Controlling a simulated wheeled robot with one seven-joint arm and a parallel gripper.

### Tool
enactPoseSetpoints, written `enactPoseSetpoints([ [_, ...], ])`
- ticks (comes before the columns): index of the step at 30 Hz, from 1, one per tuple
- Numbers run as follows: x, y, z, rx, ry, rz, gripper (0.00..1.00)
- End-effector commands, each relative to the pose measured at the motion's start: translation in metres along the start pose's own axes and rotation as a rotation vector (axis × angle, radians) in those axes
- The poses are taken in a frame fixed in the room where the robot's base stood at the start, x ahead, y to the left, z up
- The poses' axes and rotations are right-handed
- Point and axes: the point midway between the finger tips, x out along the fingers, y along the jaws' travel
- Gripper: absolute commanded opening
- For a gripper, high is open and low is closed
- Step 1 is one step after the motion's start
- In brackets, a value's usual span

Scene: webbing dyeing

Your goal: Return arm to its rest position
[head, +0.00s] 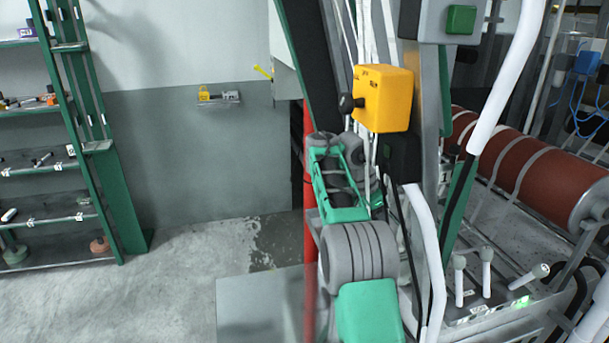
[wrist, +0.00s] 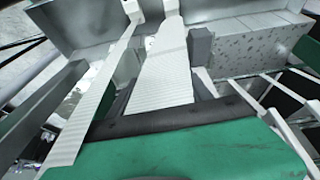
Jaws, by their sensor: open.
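My arm, in green and grey, stands upright in the middle of the head view, close to the machine's front. Its far end is at the grey joints under a yellow box, and I cannot make out the gripper there. In the wrist view, my gripper (wrist: 165,62) shows as two dark grey fingers set apart, beyond a green body with a black edge. A white ribbed webbing strip (wrist: 163,75) lies in line with the gap between them. I cannot tell whether the fingers touch it. A second pale strip (wrist: 95,105) runs to the left.
The yellow box (head: 383,98) with a black knob hangs close to my arm. A red post (head: 310,240) stands just left of my arm. A green shelf rack (head: 105,170) is at far left; the floor (head: 190,290) between is clear.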

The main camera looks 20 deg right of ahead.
Motion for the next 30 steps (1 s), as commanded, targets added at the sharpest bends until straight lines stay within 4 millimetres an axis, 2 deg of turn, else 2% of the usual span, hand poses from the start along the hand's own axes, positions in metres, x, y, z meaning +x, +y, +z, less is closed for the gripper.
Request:
enactPoseSetpoints([
  [4,-0.036,0.01,0.004,-0.19,0.025,-0.057,0.57],
  [8,-0.069,0.032,0.024,-0.45,0.051,-0.139,0.57],
  [11,-0.085,0.057,0.053,-0.648,0.062,-0.209,0.57],
  [13,-0.091,0.078,0.078,-0.785,0.066,-0.264,0.57],
  [17,-0.089,0.126,0.137,-1.034,0.061,-0.377,0.57],
  [21,-0.072,0.185,0.209,-1.276,0.041,-0.506,0.57],
  [24,-0.058,0.219,0.249,-1.399,0.021,-0.577,0.57],
  [27,-0.05,0.237,0.271,-1.463,0.009,-0.617,0.57],
  [30,-0.048,0.242,0.277,-1.482,0.004,-0.628,0.57],
])
